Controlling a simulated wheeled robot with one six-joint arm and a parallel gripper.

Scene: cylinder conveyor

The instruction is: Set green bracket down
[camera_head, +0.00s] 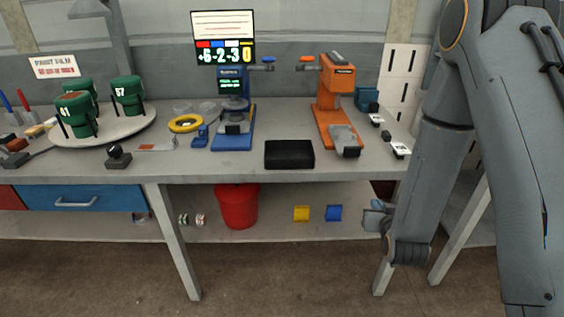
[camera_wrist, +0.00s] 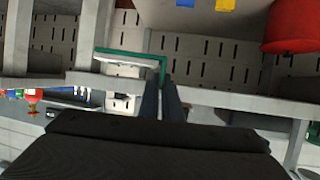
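The green bracket (camera_wrist: 130,53) shows in the wrist view as a thin L shape, with one long edge running left and a short leg coming down to my fingertips. My gripper (camera_wrist: 162,82) has its two dark fingers close together on the end of that short leg. In the head view my gripper (camera_head: 374,212) is low at the right, by the right end of the lower shelf and below the tabletop. The green bracket cannot be made out there.
On the lower shelf (camera_head: 270,228) stand a red bucket (camera_head: 237,207), a yellow bracket (camera_head: 301,213) and a blue bracket (camera_head: 334,212). The tabletop (camera_head: 225,168) above holds a black box (camera_head: 289,154), a blue press (camera_head: 232,135) and an orange press (camera_head: 335,110). A table leg (camera_head: 384,272) is close to my gripper.

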